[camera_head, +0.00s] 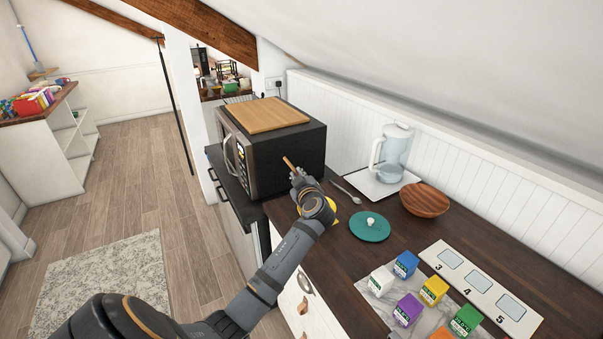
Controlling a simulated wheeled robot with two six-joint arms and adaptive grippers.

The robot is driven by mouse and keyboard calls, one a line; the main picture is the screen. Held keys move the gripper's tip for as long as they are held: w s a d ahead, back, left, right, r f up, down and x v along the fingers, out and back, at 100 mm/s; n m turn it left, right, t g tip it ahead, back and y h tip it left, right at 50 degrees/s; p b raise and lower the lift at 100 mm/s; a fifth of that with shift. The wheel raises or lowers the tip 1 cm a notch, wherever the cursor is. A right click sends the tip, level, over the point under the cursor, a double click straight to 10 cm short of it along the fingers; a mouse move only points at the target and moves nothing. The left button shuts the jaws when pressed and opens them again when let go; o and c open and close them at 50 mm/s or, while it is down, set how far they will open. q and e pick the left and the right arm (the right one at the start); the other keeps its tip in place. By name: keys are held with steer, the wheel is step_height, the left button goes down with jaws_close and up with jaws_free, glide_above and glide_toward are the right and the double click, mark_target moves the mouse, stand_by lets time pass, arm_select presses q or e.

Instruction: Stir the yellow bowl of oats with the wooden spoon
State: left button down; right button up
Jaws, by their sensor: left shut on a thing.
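The yellow bowl (333,211) stands on the dark wooden counter in front of the black microwave. My left arm and gripper cover most of it, so its oats are hidden. My left gripper (297,177) is above the bowl and shut on the wooden spoon (288,162). The spoon's handle end sticks up and to the left from the fingers. Its lower end is hidden behind the gripper, so I cannot tell whether it touches the oats. My right gripper is not in view.
The microwave (292,151) with a wooden board (265,115) on top stands close behind the gripper. A metal spoon (346,192), a teal lid (370,226), a wooden bowl (425,200) and a clear pitcher (392,150) are to the right. Several colored blocks (408,309) lie at the front right.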

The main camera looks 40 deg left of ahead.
arm_select(q)
steer(key=f+b, duration=0.7)
steer(key=f, duration=0.1)
steer(key=shift+w+d+b, duration=0.25)
steer(key=shift+d+b, duration=0.15)
steer(key=shift+w+d+f+b, duration=0.2)
steer(key=shift+w+d+b, duration=0.05)
steer(key=shift+b, duration=0.15)
steer(key=shift+f, duration=0.1)
stand_by(0.4)
steer(key=shift+f+b, duration=0.6)
steer(key=shift+b, duration=0.35)
steer(key=shift+r+b, duration=0.1)
steer(key=shift+b, duration=0.2)
stand_by(0.3)
